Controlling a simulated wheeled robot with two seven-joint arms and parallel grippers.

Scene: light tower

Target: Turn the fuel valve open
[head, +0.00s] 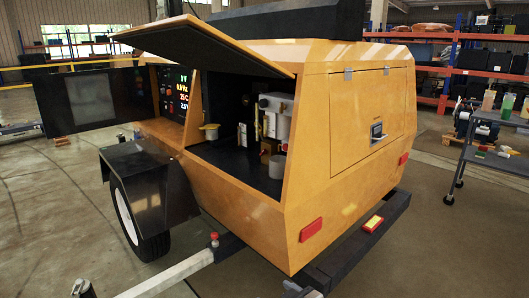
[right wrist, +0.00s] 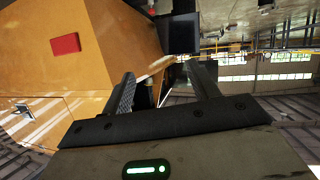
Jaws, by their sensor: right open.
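The orange light tower (head: 240,215) stands in the middle of the head view with its side hatch (head: 200,47) raised. Inside the dark open bay are a pale engine-like unit (head: 275,118), a yellow-topped filler (head: 210,131) and a grey cylinder (head: 277,167). I cannot make out which small part is the fuel valve or how it is set. My right gripper (right wrist: 165,88) is open and empty in the right wrist view, with orange bodywork and a red lamp (right wrist: 65,44) to its left. My left gripper is not seen.
A lit control panel (head: 173,90) and its open black door (head: 85,98) are left of the bay. A drawbar (head: 175,275) crosses the lower front, and a wheel (head: 127,215) stands at left. A grey cart (head: 490,150) with bottles is at right. Open floor lies around.

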